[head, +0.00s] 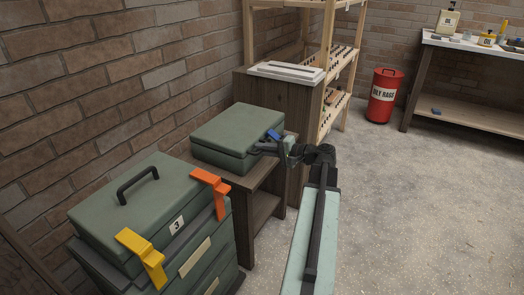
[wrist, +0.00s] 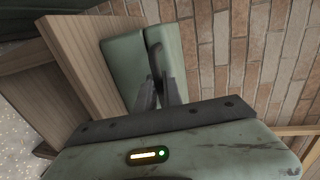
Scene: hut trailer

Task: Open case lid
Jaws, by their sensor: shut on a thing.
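A green case (head: 222,141) lies flat on a small wooden stand, its lid (head: 225,126) down or nearly so. A blue latch (head: 275,136) sticks out at its front right. My gripper (head: 262,147) is at the case's front edge, just below the latch, shut on the lid's front. In the wrist view, the fingers (wrist: 159,92) reach to the seam between the lid (wrist: 166,48) and the case body (wrist: 123,60). The exact contact is hidden between the fingers.
A larger green case marked 3 (head: 128,208), with a handle and yellow and orange latches, stands at front left. The wooden stand (head: 265,185) bears the smaller case. Brick wall is behind. A shelf rack (head: 328,60), red bin (head: 383,98) and workbench (head: 465,90) are farther back. Floor at right is clear.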

